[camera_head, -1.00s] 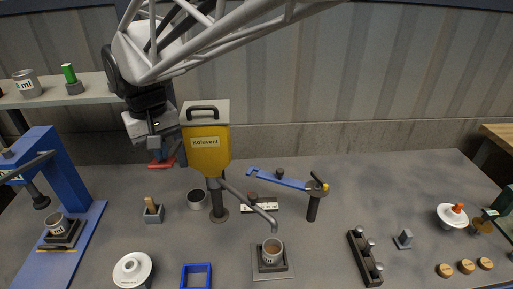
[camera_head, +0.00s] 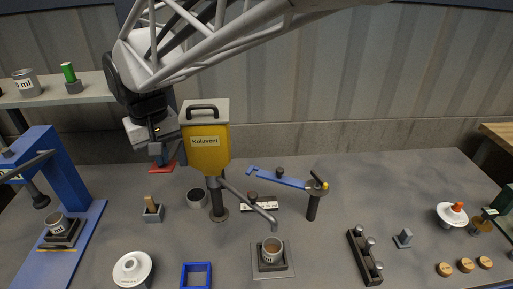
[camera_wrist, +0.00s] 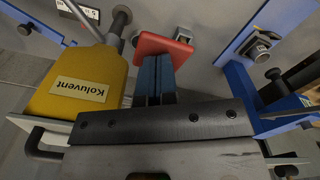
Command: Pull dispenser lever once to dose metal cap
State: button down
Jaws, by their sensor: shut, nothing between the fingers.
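The yellow Koluvent dispenser (camera_head: 206,150) stands on a dark post, its spout (camera_head: 245,207) slanting down to the right. The metal cap (camera_head: 272,249), a small grey cup with brown contents, sits upright on a square base below the spout end. A red plate (camera_head: 162,167), seemingly the dispenser lever's handle, is left of the tank. In the wrist view, my gripper (camera_wrist: 158,68) is shut with its blue fingers together at the red plate (camera_wrist: 165,44). They overlap its near edge; contact is unclear. The dispenser (camera_wrist: 80,88) is left of the fingers there.
A blue press (camera_head: 45,160) stands at left. A blue swing arm (camera_head: 280,178) on a post is right of the dispenser. A white insulator disc (camera_head: 132,268) and blue square frame (camera_head: 197,277) are in front. A dark rack (camera_head: 364,257) is at right.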

aim_at(163, 172)
jog(key=shift+s+f, duration=0.25)
jog(key=shift+f, duration=0.75)
jog(key=shift+s+f, duration=0.25)
jog(key=shift+f, duration=0.75)
dwell(1.1)
jog(key=shift+f, duration=0.4)
dwell(0.4)
jog(key=shift+f, duration=0.35)
jog(key=shift+s+f, duration=0.1)
jog(key=shift+f, duration=0.2)
dwell(0.4)
jog(key=shift+f, duration=0.55)
dwell(0.4)
jog(key=shift+r, duration=7.15)
